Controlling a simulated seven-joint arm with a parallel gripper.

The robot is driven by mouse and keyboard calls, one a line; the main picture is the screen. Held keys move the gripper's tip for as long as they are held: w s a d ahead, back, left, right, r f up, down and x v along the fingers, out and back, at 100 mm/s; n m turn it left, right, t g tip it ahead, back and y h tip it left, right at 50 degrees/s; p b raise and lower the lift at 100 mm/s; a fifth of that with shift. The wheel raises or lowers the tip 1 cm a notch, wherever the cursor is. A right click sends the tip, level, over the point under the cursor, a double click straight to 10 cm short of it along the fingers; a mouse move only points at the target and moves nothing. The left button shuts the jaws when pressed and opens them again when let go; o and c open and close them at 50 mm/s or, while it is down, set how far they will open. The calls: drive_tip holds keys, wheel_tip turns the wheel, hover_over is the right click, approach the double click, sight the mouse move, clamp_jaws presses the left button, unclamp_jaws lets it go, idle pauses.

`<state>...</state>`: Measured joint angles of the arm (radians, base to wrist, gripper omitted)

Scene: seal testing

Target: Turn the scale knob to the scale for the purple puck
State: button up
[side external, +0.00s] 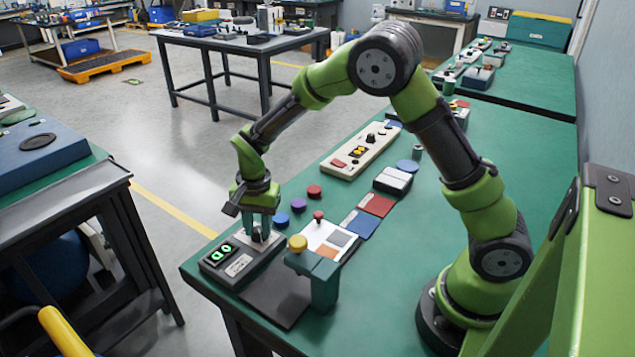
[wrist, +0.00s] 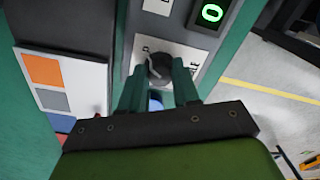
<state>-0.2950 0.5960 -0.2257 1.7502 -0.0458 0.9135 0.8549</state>
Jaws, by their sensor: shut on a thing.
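A dark scale knob (wrist: 160,66) sits on the face of a grey control box (side external: 238,270). My gripper (wrist: 158,88) points down at the box and is shut on the knob, with one green finger on each side. In the side view my gripper (side external: 260,230) largely hides the knob. A display (side external: 222,254) on the box glows with green digits, and it shows in part in the wrist view (wrist: 211,14). The purple puck (side external: 297,205) lies on the green table between a blue puck (side external: 281,219) and a red puck (side external: 313,191).
Red and blue pads (side external: 375,205) and a long cream panel (side external: 362,150) lie farther back. The table's left edge is near the box.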

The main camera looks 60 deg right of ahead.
drive_tip(key=n, duration=0.7)
drive_tip(key=shift+d, duration=0.1)
drive_tip(key=n, duration=0.6)
drive_tip(key=shift+n, duration=0.4)
drive_tip(key=o, duration=1)
drive_tip(key=shift+o, duration=0.2)
drive_tip(key=shift+r, duration=0.1)
wheel_tip(320, 180, up, 17)
drive_tip(key=shift+d, duration=0.3)
